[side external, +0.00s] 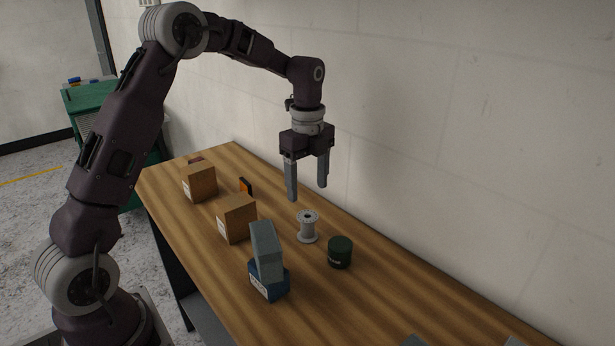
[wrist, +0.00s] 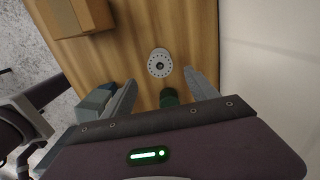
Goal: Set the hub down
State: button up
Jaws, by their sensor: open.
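The hub (side external: 308,227) is a light grey spool shape with a flange at each end. It stands upright on the wooden table (side external: 375,295). In the wrist view the hub (wrist: 160,63) shows from above as a round disc with a ring of small holes. My gripper (side external: 308,192) is open and empty, pointing down above the hub and apart from it. In the wrist view my gripper's fingers (wrist: 160,78) are spread, with the hub beyond their tips.
A dark green tin (side external: 340,252) stands close to the hub's right. A blue bin (side external: 268,283) with a grey block (side external: 266,250) in it stands in front. Cardboard boxes (side external: 237,218) (side external: 200,182) and an orange-black item (side external: 246,187) lie leftward. A wall (side external: 450,130) runs behind.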

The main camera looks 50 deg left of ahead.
jog(key=s+d+r+n+t, duration=0.1)
jog(key=s+d+r+n, duration=0.3)
jog(key=s+r, duration=0.3)
jog(key=s+d+r+n+t, duration=0.2)
jog(key=s+d+r+n, duration=0.15)
jog(key=s+r, duration=0.3)
jog(key=s+d+f+n+t, duration=0.1)
jog(key=s+n, duration=0.4)
jog(key=s, duration=0.3)
jog(key=s+d+f+n+t, duration=0.1)
jog(key=s+d+f+n, duration=0.1)
jog(key=s+n, duration=0.3)
jog(key=s, duration=0.3)
jog(key=shift+t, duration=0.3)
